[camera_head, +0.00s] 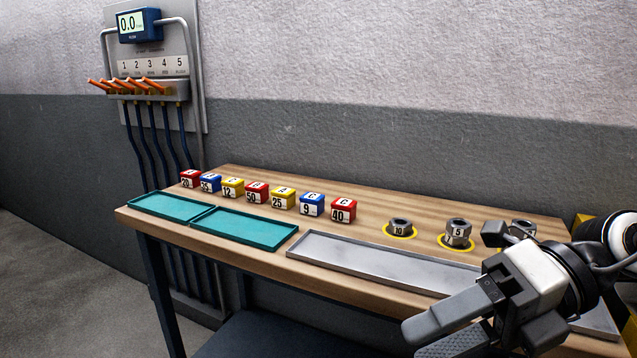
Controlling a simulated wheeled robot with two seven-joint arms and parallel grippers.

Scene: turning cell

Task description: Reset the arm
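My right gripper (425,340) reaches in from the lower right, in front of the table's front edge. Its two grey fingers point to the lower left and stand apart. The ribbed inner face of the lower finger shows, and nothing is seen between them. The lower finger is partly cut off by the picture's bottom edge. My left gripper is not in view.
A wooden table (375,208) carries several lettered blocks (257,193), two teal trays (245,226), a long metal tray (365,262) and several hex nuts (458,233). A valve panel (150,66) hangs on the wall. Floor at left is clear.

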